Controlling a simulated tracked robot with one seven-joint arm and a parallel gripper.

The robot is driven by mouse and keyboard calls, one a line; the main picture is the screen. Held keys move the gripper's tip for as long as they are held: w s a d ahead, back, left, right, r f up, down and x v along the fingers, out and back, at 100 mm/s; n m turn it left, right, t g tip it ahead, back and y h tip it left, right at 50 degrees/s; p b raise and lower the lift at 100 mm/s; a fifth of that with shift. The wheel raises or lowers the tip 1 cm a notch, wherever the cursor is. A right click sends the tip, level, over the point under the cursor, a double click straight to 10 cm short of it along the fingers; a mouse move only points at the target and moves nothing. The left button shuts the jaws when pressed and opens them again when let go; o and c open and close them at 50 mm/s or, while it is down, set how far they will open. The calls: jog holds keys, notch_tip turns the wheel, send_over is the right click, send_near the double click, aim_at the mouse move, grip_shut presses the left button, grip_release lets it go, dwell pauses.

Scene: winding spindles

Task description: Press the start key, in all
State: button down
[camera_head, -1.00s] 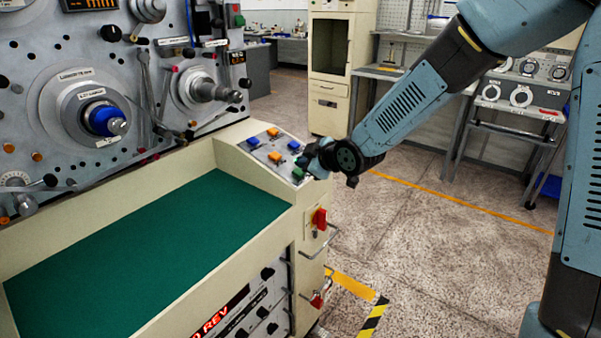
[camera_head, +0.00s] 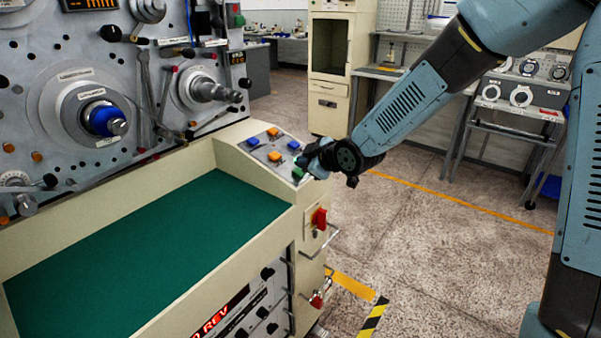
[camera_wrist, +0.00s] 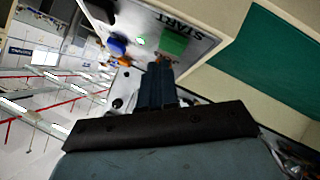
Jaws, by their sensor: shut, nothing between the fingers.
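The start key is a green square button (camera_wrist: 174,42) beside the printed word START in the wrist view. In the head view the green key (camera_head: 301,179) shows at the near right of the sloping key panel (camera_head: 257,152). My gripper (camera_wrist: 158,66) is shut and empty. Its fingertips are just below the green key in the wrist view, very close to it; I cannot tell whether they touch. In the head view my gripper (camera_head: 309,167) is at the panel's right edge and hides part of it.
Blue keys (camera_head: 294,145) and orange keys (camera_head: 274,155) sit near the green one. A red switch (camera_head: 319,218) and a metal handle (camera_head: 320,243) stick out of the cabinet's end. The green mat (camera_head: 150,255) is bare. Open floor lies to the right.

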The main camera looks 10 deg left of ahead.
jog(key=shift+f, duration=0.15)
jog(key=shift+w+a+f, duration=0.1)
jog(key=shift+f, duration=0.15)
jog(key=shift+a+f, duration=0.1)
jog(key=shift+f, duration=0.3)
dwell(1.1)
jog(key=shift+r, duration=0.1)
jog(key=shift+d+r, duration=0.2)
jog(key=shift+r, duration=0.55)
jog(key=shift+s+d+r, duration=0.1)
jog(key=shift+d+r, duration=0.1)
jog(key=shift+r, duration=0.6)
jog(key=shift+s+d+r, duration=0.1)
jog(key=shift+d+r, duration=0.15)
jog(key=shift+r, duration=0.55)
jog(key=shift+s+d+r, duration=0.1)
jog(key=shift+d+r, duration=0.1)
jog(key=shift+r, duration=0.6)
